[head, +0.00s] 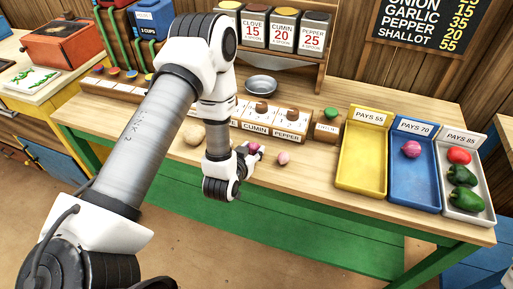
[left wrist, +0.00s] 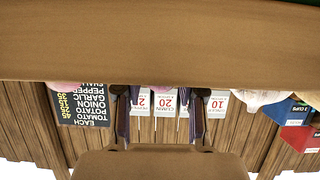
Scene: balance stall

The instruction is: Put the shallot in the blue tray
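A small magenta bulb (head: 255,148), probably the shallot, lies on the table at my left gripper (head: 250,155), partly hidden by it. In the left wrist view the bulb (left wrist: 161,87) shows between the two spread fingers of the gripper (left wrist: 160,112), with room on either side. A paler pink bulb (head: 283,158) lies just to the right of the gripper. The blue tray (head: 403,188), marked PAYS 70, stands to the right on the table and holds one round pink-magenta bulb (head: 411,149). My right gripper is in neither view.
An empty yellow tray (head: 362,165) stands between the gripper and the blue tray. A white tray (head: 468,214) at the far right holds a red vegetable and green peppers. A spice rack (head: 270,122) and metal bowl (head: 261,86) stand behind. The table's front edge is close.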

